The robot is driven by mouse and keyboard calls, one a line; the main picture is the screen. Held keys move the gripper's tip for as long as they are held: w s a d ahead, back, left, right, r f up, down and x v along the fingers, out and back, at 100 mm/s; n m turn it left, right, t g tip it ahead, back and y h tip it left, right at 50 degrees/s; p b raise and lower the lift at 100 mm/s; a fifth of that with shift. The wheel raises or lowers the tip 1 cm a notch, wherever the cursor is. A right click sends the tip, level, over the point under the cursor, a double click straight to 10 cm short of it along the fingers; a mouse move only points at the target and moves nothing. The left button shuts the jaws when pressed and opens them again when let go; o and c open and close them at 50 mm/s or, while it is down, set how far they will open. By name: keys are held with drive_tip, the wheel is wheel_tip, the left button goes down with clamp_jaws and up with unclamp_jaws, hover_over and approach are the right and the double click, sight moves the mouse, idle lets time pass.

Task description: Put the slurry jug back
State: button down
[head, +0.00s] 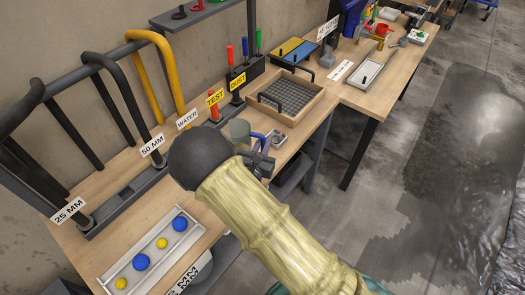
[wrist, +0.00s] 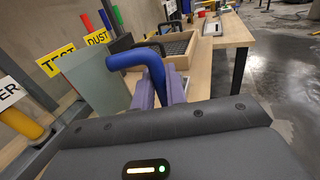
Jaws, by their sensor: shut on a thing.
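The slurry jug (head: 239,129) is a grey-green vessel with a blue handle. In the wrist view the jug (wrist: 95,79) is at the left, its blue handle (wrist: 138,57) curving to the right. My gripper (wrist: 160,92) has purple fingers shut on the handle. In the head view my gripper (head: 264,150) is beside the jug at the bench's front edge, partly hidden by my wrist. The jug looks roughly upright; its base is hidden, so I cannot tell whether it touches anything.
The bench (head: 315,113) carries a wooden tray with a dark grid (head: 290,95) just beyond the jug. TEST (head: 215,97), DUST (head: 238,81) and WATER (head: 187,118) labels stand behind it. A tray of blue and yellow balls (head: 150,255) is at lower left. Floor at right is open.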

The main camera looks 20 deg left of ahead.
wheel_tip(320, 180, down, 4)
drive_tip(key=shift+a+r, duration=0.15)
drive_tip(key=shift+r, duration=0.1)
drive_tip(key=shift+d+f, duration=0.15)
drive_tip(key=shift+d, duration=0.25)
drive_tip(key=c, duration=1.4)
unclamp_jaws()
drive_tip(key=shift+s+a, duration=0.1)
drive_tip(key=shift+a, duration=0.05)
drive_tip(key=shift+c, duration=0.2)
drive_tip(key=shift+s+a, duration=0.1)
drive_tip(key=s+b, duration=0.1)
drive_tip(key=s, duration=1)
drive_tip(key=shift+s+a, duration=0.15)
drive_tip(key=shift+s, duration=0.15)
drive_tip(key=shift+s+a, duration=0.1)
